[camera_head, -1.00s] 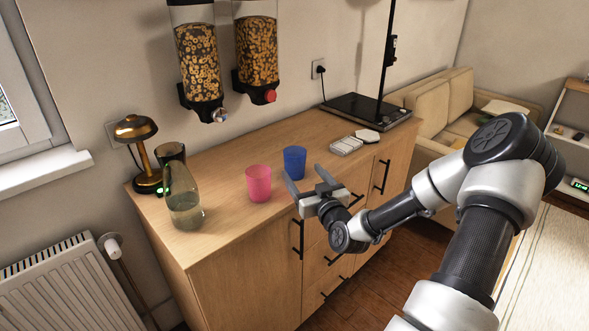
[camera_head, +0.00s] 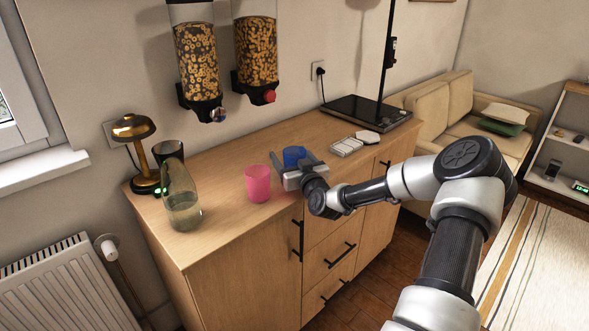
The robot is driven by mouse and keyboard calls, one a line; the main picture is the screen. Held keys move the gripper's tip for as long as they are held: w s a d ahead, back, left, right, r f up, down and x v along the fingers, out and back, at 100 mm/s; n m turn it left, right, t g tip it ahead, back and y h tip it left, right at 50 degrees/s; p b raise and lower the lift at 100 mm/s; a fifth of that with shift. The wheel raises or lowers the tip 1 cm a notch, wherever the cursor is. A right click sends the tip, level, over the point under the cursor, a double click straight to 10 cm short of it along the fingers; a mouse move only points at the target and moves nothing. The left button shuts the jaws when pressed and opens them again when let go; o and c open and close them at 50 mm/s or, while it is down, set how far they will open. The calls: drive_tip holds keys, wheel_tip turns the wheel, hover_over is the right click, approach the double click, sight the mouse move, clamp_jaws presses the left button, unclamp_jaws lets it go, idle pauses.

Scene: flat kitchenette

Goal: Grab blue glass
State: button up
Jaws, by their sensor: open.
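The blue glass (camera_head: 293,155) stands upright on the wooden cabinet top, right of the pink glass (camera_head: 258,184). My gripper (camera_head: 288,163) is open and level with the blue glass, in front of it as seen from the head camera. Its fingers and body hide the lower part of the glass. One finger reaches left of the glass, between it and the pink one; the other finger is at its right. I cannot tell whether the fingers touch the glass.
The pink glass stands close by my left finger. A glass bottle (camera_head: 182,209), a brass lamp (camera_head: 136,130) and a dark glass (camera_head: 169,152) stand at the left. Cereal dispensers (camera_head: 257,52) hang above. A white tray (camera_head: 346,147) lies to the right.

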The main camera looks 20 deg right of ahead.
drive_tip(key=c, duration=1.3)
drive_tip(key=shift+c, duration=0.5)
drive_tip(key=shift+r, duration=0.2)
